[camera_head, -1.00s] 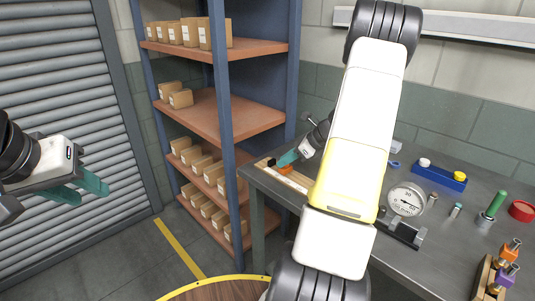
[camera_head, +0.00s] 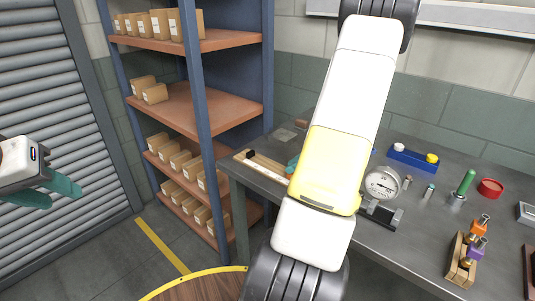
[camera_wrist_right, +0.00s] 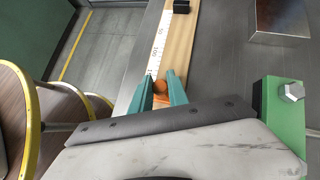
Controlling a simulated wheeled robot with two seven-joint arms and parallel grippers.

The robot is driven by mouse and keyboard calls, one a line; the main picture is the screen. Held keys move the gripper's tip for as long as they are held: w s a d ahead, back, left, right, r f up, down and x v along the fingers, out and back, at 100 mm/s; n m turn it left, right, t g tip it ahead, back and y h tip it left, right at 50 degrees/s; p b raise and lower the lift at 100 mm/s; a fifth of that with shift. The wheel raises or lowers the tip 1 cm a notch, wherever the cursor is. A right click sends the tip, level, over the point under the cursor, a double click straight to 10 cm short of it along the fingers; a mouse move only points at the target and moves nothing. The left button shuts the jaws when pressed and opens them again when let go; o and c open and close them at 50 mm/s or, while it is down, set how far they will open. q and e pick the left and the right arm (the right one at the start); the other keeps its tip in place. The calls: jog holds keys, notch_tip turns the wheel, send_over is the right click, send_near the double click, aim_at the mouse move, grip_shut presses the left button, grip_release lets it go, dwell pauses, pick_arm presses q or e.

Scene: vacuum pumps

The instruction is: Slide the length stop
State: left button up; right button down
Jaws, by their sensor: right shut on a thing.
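A wooden board with a white ruled scale (camera_head: 268,173) lies along the left edge of the grey bench, with a black block (camera_head: 250,154) at its far end. The scale (camera_wrist_right: 155,50) and black block (camera_wrist_right: 181,6) also show in the right wrist view. An orange stop (camera_wrist_right: 160,88) sits on the board between the teal fingers of my right gripper (camera_wrist_right: 160,90), which is shut on it. In the head view my forearm hides the stop and most of the right gripper (camera_head: 292,163). My left gripper (camera_head: 60,193) is open and empty at the far left, away from the bench.
A dial gauge on a stand (camera_head: 382,184), a blue tray (camera_head: 412,160), a green-handled tool (camera_head: 465,182), a red round part (camera_head: 490,188) and a wooden rack (camera_head: 461,262) stand on the bench. A metal block (camera_wrist_right: 283,18) lies right of the board. Shelving (camera_head: 200,106) stands left of the bench.

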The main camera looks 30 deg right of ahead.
jog(key=c, duration=1.3)
grip_release()
jog(key=v, duration=0.7)
jog(key=shift+s+d+r, duration=0.2)
jog(key=shift+d+r, duration=0.05)
jog(key=shift+r, duration=0.05)
